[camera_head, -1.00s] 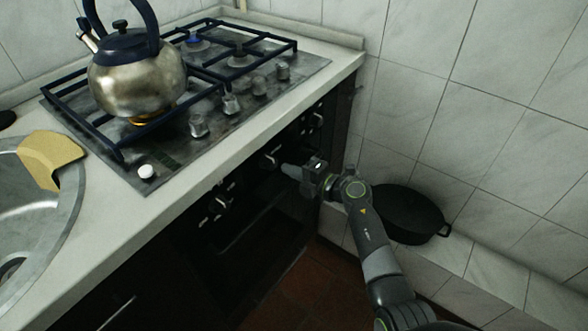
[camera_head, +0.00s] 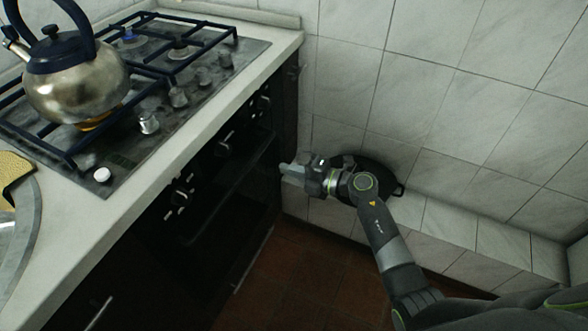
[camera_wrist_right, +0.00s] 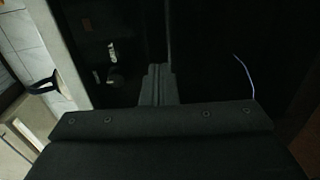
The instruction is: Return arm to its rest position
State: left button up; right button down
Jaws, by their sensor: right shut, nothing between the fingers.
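My right gripper (camera_head: 287,170) is in front of the dark oven front (camera_head: 225,195), to the right of its knobs. Its fingers are closed together with nothing between them, and it looks apart from the oven. In the right wrist view the closed fingers (camera_wrist_right: 157,85) show as a grey block against the dark oven front. My right arm (camera_head: 378,225) reaches in from the lower right. My left gripper is not in view.
A steel kettle (camera_head: 75,85) stands on the gas hob (camera_head: 140,150) over a lit burner. A dark pan (camera_head: 385,177) rests on the tiled ledge (camera_head: 455,225), partly hidden behind my right arm. Red-brown floor (camera_head: 290,275) is open below.

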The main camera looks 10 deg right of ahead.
jog(key=shift+s+d+f, duration=0.1)
jog(key=shift+s+d, duration=0.15)
jog(key=shift+d, duration=0.2)
